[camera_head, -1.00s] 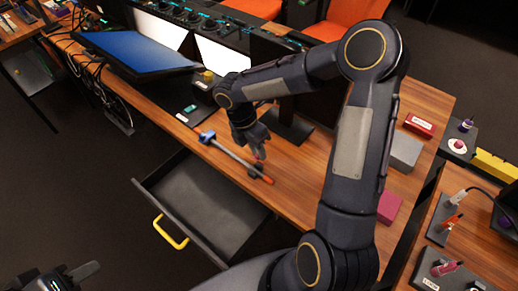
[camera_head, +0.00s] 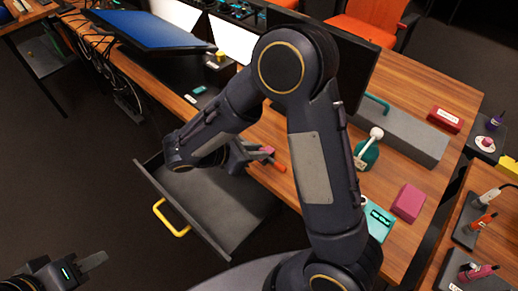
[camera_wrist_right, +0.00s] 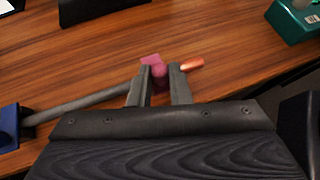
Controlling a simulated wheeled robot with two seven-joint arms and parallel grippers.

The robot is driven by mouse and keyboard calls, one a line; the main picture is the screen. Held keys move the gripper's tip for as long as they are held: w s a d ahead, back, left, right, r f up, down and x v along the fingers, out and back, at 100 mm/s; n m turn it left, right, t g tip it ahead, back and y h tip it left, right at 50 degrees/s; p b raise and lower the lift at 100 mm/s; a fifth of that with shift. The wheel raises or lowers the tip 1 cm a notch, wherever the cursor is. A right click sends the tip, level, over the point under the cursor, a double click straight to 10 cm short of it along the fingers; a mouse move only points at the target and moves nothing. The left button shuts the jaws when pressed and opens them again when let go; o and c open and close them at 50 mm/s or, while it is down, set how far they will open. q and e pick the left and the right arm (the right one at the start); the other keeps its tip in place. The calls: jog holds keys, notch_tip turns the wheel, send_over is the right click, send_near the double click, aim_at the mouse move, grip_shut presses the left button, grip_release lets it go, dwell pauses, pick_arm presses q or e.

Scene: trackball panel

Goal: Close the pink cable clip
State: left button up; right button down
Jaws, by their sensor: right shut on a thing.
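The pink cable clip (camera_wrist_right: 152,60) sits on a grey cable (camera_wrist_right: 80,104) near its orange end (camera_wrist_right: 192,64), just above the wooden desk. In the right wrist view my right gripper (camera_wrist_right: 160,75) has its two fingers on either side of the pink clip and is shut on it. In the head view my right gripper (camera_head: 262,154) is at the desk's front edge, above the open drawer, with a bit of the pink clip (camera_head: 267,150) showing. My left gripper (camera_head: 90,262) is at the lower left, away from the clip; only part of it shows.
An open drawer (camera_head: 225,215) with a yellow handle (camera_head: 172,218) sticks out below the desk. A blue block (camera_wrist_right: 10,125) holds the cable's other end. A green lever base (camera_head: 367,155), a pink block (camera_head: 408,203) and a long grey box (camera_head: 400,130) stand to the right.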

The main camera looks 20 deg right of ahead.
jog(key=shift+s+a+f+t+h+b, duration=0.1)
jog(key=shift+a+f+t+h+b, duration=0.2)
jog(key=shift+f+h+b, duration=0.5)
jog(key=shift+r+m+h, duration=0.15)
jog(key=shift+m+h, duration=0.15)
jog(key=c, duration=1.3)
grip_release()
jog(key=shift+c, duration=0.2)
jog(key=shift+a, duration=0.1)
jog(key=p+v, duration=0.1)
jog(key=v, duration=0.6)
jog(key=shift+a+r, duration=0.15)
jog(key=shift+a, duration=0.15)
